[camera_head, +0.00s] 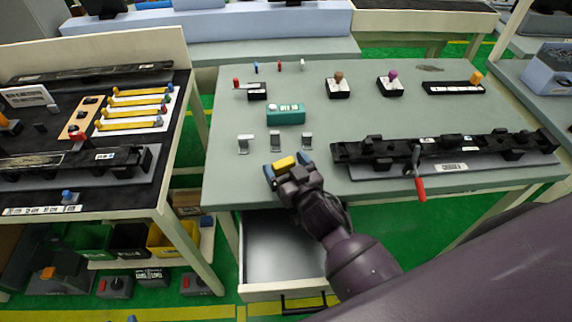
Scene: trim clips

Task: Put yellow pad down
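The yellow pad (284,163) is a small block between the blue-tipped fingers of my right gripper (287,165). The fingers appear closed on its two ends. The gripper is over the front edge part of the grey-green table (231,182), just in front of three small metal clips. Whether the pad touches the tabletop cannot be told. My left gripper is not in view.
A metal clip (275,140) stands mid-row behind the gripper, and a teal box (286,114) is behind it. A long black fixture (450,148) with a red-handled clamp (420,188) lies to the right. An open drawer (268,262) is below the table edge.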

